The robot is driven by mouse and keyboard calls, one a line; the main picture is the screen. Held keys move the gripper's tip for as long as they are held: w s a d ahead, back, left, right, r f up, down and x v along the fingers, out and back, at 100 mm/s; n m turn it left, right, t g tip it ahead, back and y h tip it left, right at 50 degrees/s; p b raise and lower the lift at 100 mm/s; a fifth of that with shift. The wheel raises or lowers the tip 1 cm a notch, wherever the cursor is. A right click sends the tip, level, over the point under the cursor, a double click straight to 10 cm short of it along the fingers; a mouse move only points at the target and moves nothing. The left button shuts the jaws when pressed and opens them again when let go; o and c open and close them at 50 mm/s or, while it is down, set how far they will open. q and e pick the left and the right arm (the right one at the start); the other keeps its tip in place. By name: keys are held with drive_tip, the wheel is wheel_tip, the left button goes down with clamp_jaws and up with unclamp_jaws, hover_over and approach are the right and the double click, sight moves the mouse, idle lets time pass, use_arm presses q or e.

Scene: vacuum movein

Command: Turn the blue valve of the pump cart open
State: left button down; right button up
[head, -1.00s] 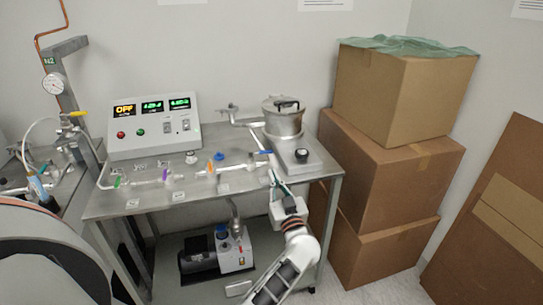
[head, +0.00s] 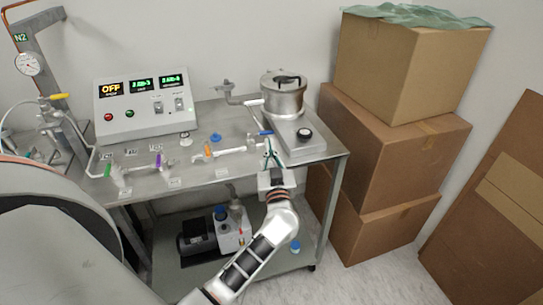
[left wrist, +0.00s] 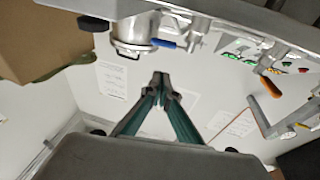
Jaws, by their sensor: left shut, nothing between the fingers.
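The pump cart (head: 237,172) is a grey metal table with glass and metal piping on top. The blue valve handle (head: 265,132) sits at the right end of the piping, beside the metal pot (head: 283,98). It also shows in the left wrist view (left wrist: 163,43), lying roughly sideways. My left gripper (head: 271,150) is just in front of the blue handle at the cart's front edge. Its green fingers are shut and empty, with the tips (left wrist: 160,77) together below the handle in the left wrist view. I cannot tell whether they touch it. My right gripper is not in view.
An orange valve handle (head: 208,149) and a purple one (head: 158,159) stand further left. A control box (head: 143,104) reads OFF on one display. Stacked cardboard boxes (head: 391,145) stand close on the right. A pump (head: 212,232) sits on the lower shelf.

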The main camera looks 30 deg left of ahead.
sight(261, 134)
use_arm(q)
drive_tip(key=w+a, duration=0.2)
drive_tip(key=w, duration=0.1)
drive_tip(key=w+a, duration=0.1)
drive_tip(key=shift+w+a+f, duration=0.15)
drive_tip(key=shift+a+f, duration=0.15)
drive_tip(key=shift+f, duration=0.05)
drive_tip(key=shift+w+a+f+b, duration=0.3)
drive_tip(key=shift+w+a+f, duration=0.05)
drive_tip(key=shift+w+f, duration=0.05)
drive_tip(key=shift+w, duration=0.1)
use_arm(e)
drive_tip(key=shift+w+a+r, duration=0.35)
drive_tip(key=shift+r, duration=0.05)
